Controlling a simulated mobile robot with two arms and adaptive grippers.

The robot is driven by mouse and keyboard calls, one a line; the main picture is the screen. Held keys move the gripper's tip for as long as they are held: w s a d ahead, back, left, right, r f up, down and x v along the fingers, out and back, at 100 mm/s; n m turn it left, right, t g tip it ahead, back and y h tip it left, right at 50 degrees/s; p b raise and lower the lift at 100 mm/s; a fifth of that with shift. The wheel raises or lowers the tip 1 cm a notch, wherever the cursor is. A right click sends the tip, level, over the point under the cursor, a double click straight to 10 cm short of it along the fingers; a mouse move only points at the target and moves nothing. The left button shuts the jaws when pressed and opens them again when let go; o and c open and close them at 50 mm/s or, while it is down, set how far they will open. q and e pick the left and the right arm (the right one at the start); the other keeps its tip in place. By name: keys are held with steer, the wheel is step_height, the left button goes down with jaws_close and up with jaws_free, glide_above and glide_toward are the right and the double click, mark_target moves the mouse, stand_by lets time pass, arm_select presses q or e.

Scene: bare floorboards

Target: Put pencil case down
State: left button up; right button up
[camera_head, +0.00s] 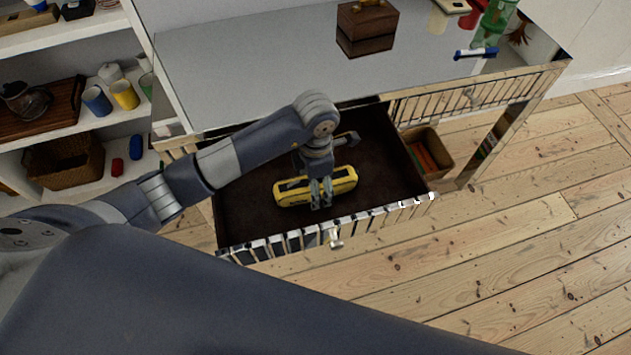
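The pencil case (290,192) is a long yellow case with dark parts. It is inside the open drawer (250,215), which has a dark bottom and a mirrored, striped front. My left gripper (321,196) points down into the drawer, right over the middle of the case, and its fingers cover part of it. The two fingers look close together. I cannot tell whether they grip the case, or whether the case touches the drawer bottom. My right gripper is not in view.
The grey desk top (240,60) holds a brown wooden box (366,30), a blue marker (475,53) and a green bottle (494,22). White shelves (60,40) with cups and a basket (65,165) stand left. A wooden bin (430,152) sits under the desk. The floorboards at right are clear.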

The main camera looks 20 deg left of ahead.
arm_select(q)
steer(key=shift+w+r, duration=0.1)
steer(key=shift+r, duration=0.35)
step_height(320, 180, up, 11)
steer(key=shift+r, duration=0.15)
